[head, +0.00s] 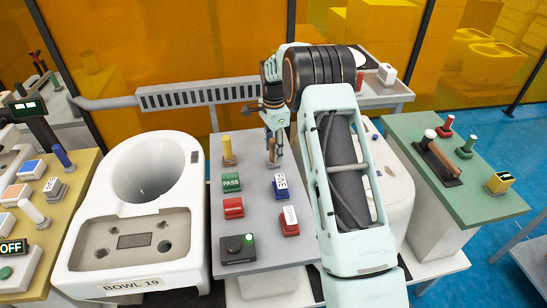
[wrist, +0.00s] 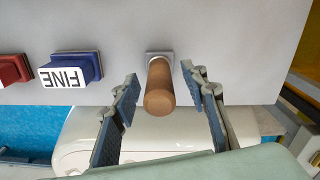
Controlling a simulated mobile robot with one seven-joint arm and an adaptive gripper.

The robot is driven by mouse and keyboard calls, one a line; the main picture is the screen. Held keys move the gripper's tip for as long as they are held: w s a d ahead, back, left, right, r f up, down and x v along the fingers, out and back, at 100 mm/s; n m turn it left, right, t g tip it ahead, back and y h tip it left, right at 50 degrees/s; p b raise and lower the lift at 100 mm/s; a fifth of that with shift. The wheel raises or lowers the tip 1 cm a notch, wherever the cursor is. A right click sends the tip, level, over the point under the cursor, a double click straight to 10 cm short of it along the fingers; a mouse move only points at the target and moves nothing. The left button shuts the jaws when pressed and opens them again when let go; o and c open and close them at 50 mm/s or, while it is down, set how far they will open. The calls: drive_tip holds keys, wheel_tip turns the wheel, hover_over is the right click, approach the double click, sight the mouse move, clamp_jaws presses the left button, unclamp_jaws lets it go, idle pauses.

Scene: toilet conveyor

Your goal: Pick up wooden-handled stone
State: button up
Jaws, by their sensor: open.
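The wooden-handled stone stands upright on the grey panel (head: 257,195), and its brown handle (wrist: 159,88) points toward the wrist camera. Its grey base shows just behind the handle in the wrist view. In the head view the handle (head: 272,158) is partly hidden behind my gripper (head: 275,142). My gripper (wrist: 160,76) is open, with one blue-padded finger on each side of the handle. Gaps show between the handle and both fingers, so nothing is held.
A blue FINE block (wrist: 70,70) and a red block (wrist: 14,70) sit left of the handle in the wrist view. On the same panel stand a yellow-handled stamp (head: 227,150) and a green PASS block (head: 231,182). A white toilet bowl (head: 100,240) is at left.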

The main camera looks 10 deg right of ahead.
clamp_jaws()
idle(0.3)
